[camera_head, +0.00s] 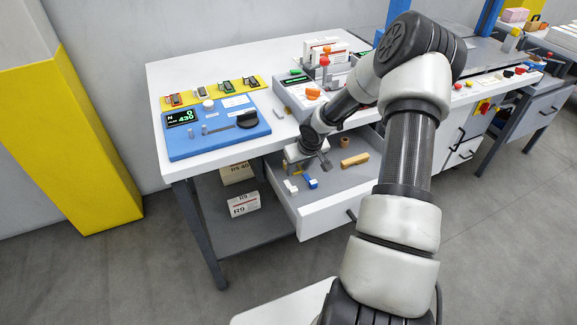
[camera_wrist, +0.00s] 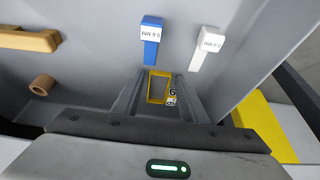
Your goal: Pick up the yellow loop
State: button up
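The yellow loop (camera_wrist: 150,89) is a small rectangular frame in the open grey drawer, with a dark "6" mark near its right side. In the wrist view my gripper (camera_wrist: 158,82) is open, with one finger on each side of the loop. I cannot tell whether either finger touches it. In the head view my gripper (camera_head: 318,162) is low in the drawer (camera_head: 322,221), and the loop is mostly hidden by it.
A blue tagged piece (camera_wrist: 151,40) and a white tagged piece (camera_wrist: 208,45) lie just beyond the fingers. A brown bar (camera_head: 355,160) and a brown ring (camera_head: 344,142) lie elsewhere in the drawer. A blue control panel (camera_head: 215,128) stands on the white tabletop.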

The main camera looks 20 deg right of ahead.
jog(key=c, duration=0.7)
jog(key=shift+c, duration=0.2)
